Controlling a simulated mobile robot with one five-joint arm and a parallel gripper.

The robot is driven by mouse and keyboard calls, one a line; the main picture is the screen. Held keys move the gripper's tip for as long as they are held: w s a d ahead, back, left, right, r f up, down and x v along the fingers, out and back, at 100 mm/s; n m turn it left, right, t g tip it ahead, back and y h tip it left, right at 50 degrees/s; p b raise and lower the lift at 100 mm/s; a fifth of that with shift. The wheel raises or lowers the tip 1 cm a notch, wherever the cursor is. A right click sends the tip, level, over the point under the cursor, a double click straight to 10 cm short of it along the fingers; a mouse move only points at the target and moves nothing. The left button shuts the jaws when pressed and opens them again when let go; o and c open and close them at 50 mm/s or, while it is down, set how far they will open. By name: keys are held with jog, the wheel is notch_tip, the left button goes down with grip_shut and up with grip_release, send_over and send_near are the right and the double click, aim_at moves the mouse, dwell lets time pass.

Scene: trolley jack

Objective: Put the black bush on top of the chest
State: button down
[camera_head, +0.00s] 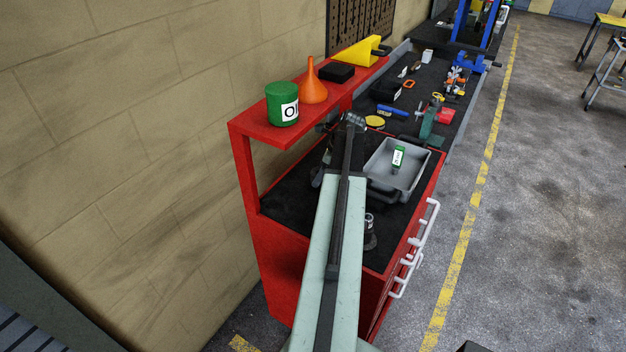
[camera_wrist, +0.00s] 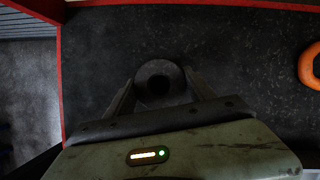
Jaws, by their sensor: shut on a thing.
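The black bush (camera_wrist: 158,82) is a dark round piece with a hole in its middle, seen end-on in the wrist view. My gripper (camera_wrist: 158,92) is shut on it, with a finger at each side. Below the bush is a dark mat with red edging; I cannot tell whether the bush touches it. The red chest (camera_head: 285,275) has a black mat (camera_head: 395,235) on top and white drawer handles on its right side. In the head view my arm crosses over the chest, and I cannot make out the bush or the fingertips.
A grey tray (camera_head: 420,180) with a small green-and-white box (camera_head: 398,156) is on the chest. A dark, shiny-topped item (camera_head: 370,235) stands near the front. The raised red shelf (camera_head: 262,130) holds a green can (camera_head: 282,105), an orange funnel (camera_head: 312,88) and a black box (camera_head: 337,72).

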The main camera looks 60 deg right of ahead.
aim_at(316, 172)
jog(key=w+f+b, duration=0.2)
jog(key=shift+w+a+f, duration=0.3)
jog(key=shift+r, duration=0.2)
jog(key=shift+f, duration=0.15)
jog(key=shift+c, duration=1.6)
grip_release()
jog(key=p+v, duration=0.7)
jog(key=shift+w+a+r, duration=0.1)
jog(key=shift+w+r, duration=0.05)
jog(key=shift+r, duration=0.1)
jog(key=shift+r+p, duration=0.3)
jog(key=shift+p, duration=0.05)
jog(key=shift+s+f, duration=0.15)
jog(key=shift+s, duration=0.1)
